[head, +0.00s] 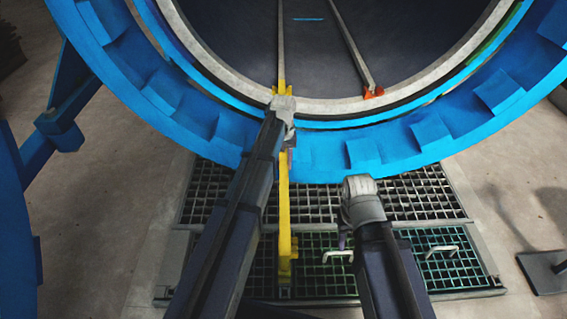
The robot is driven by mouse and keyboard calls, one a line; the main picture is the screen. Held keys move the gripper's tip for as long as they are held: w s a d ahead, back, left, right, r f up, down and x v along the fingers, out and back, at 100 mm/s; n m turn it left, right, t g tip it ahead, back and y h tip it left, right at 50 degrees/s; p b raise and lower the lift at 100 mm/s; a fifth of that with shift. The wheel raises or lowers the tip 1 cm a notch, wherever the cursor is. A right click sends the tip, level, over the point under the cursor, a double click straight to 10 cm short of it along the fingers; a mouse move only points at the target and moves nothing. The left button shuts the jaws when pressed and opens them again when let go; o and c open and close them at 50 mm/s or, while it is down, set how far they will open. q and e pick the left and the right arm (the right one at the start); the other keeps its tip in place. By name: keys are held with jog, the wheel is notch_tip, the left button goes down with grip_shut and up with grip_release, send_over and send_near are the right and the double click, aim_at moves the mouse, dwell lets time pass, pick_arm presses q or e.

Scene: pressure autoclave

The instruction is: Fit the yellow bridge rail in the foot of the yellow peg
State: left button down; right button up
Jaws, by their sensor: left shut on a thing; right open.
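The yellow bridge rail (284,200) is a long narrow bar that runs from the vessel mouth down over the floor grating. My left gripper (290,143) is shut on it near its upper part, and my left arm hides some of the bar. A yellow piece (281,87), which looks like the yellow peg, is at the mouth end of the left inner rail. I cannot tell whether the bar's upper end touches it, as my wrist covers that spot. The bar's wider lower end (287,270) is over the grating. My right gripper (343,238) is open and empty, right of the bar.
The blue vessel ring (430,135) curves across the top. Inside, a second rail (352,45) ends in an orange piece (373,93). The floor grating (430,200) has pale handles (440,251) at right. A dark plate (545,270) lies at far right.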

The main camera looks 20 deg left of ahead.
pick_arm(q)
jog(key=shift+r, duration=0.15)
jog(key=shift+r+p, duration=0.45)
jog(key=shift+p, duration=0.15)
jog(key=shift+s, duration=0.15)
dwell(0.5)
jog(key=shift+w, duration=0.2)
dwell(0.4)
jog(key=shift+f+b, duration=1.55)
jog(key=shift+b, duration=0.05)
dwell(0.6)
jog(key=shift+c, duration=2.2)
grip_release()
jog(key=r+p, duration=0.8)
jog(key=shift+w+a, duration=0.1)
jog(key=shift+w, duration=0.2)
jog(key=shift+f, duration=0.1)
